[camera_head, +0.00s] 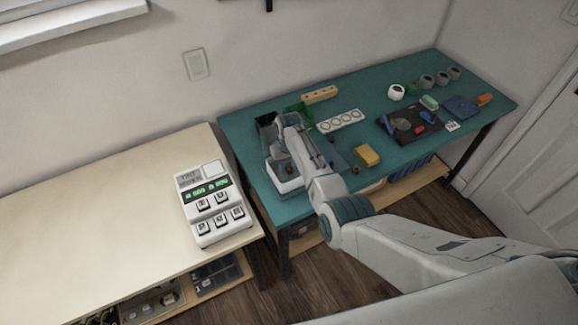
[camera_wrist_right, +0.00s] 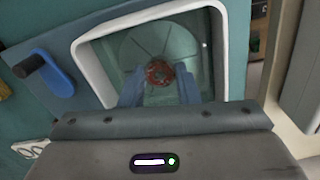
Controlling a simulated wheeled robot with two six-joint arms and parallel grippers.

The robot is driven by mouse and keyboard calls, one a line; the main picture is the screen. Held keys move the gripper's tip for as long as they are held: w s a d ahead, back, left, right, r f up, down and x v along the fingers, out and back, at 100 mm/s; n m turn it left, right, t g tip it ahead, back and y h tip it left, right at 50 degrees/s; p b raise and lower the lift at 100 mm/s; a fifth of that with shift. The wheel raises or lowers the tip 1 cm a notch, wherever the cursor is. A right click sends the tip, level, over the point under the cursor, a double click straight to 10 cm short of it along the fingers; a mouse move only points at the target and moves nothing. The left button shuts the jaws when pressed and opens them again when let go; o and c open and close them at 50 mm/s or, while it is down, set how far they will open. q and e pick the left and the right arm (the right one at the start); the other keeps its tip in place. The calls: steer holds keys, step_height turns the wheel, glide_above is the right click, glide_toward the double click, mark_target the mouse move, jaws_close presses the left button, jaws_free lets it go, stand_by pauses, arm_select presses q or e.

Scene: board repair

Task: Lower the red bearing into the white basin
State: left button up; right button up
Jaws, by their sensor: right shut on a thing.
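The red bearing (camera_wrist_right: 158,72) is a small ring with a dark hole, seen in the right wrist view between the two blue fingers of my right gripper (camera_wrist_right: 160,84). My right gripper is shut on it. The white basin (camera_wrist_right: 88,62) has a square rim with rounded corners and a greenish, see-through inside. The bearing shows against the inside of the basin; I cannot tell its exact height. In the head view the basin (camera_head: 287,186) is at the left front of the teal table, partly hidden by my right arm. My left gripper is out of view.
A teal table (camera_head: 245,150) holds a long strip with round holes (camera_head: 340,121), a yellow block (camera_head: 367,155), a wooden block (camera_head: 320,94) and a dark mat (camera_head: 400,136). A blue-handled tool (camera_wrist_right: 55,72) lies beside the basin. A white keypad device (camera_head: 212,204) stands on the pale table.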

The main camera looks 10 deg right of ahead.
steer(key=shift+f+b, duration=0.45)
steer(key=shift+f, duration=0.15)
stand_by(0.3)
steer(key=o, duration=1)
steer(key=shift+r, duration=0.1)
